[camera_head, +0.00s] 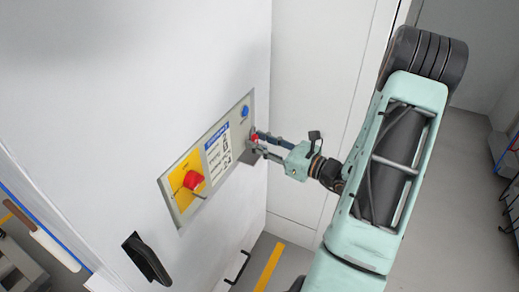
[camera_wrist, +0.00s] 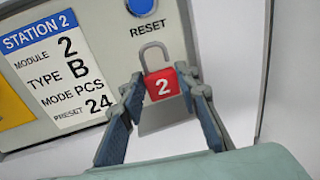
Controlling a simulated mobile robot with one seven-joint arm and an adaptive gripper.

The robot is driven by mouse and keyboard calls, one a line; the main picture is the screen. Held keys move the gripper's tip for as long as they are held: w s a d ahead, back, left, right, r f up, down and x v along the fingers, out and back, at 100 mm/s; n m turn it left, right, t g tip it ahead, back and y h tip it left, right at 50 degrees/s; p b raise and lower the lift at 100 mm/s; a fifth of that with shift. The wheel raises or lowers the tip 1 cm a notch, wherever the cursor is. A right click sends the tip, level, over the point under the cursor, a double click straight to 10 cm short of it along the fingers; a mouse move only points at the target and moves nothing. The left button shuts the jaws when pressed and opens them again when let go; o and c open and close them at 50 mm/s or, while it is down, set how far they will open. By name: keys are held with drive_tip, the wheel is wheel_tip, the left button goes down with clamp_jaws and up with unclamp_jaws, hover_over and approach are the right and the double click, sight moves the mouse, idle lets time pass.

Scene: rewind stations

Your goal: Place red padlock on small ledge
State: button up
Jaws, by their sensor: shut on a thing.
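The red padlock (camera_wrist: 162,86), marked with a white 2 and with a grey shackle on top, is upright between the fingers of my gripper (camera_wrist: 165,88) in the wrist view. The fingers are shut on its two sides. In the head view the padlock (camera_head: 254,138) is a small red spot at the tips of my gripper (camera_head: 257,140), close to the panel's right end. The small grey ledge (camera_wrist: 165,118) projects from the panel just below the padlock; it also shows in the head view (camera_head: 249,157). Whether the padlock touches the ledge cannot be told.
The Station 2 panel (camera_head: 215,176) carries a blue reset button (camera_wrist: 141,6) above the padlock, a printed label (camera_wrist: 58,68) and a red rotary knob (camera_head: 193,180) on yellow. A black handle (camera_head: 147,260) sticks out from the white cabinet (camera_head: 130,90).

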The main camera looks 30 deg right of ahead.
drive_tip(key=shift+f, duration=1.1)
drive_tip(key=shift+f+b, duration=0.25)
drive_tip(key=shift+b, duration=0.05)
drive_tip(key=o, duration=1.2)
drive_tip(key=shift+r, duration=0.2)
drive_tip(key=p+v, duration=0.1)
drive_tip(key=v, duration=1.1)
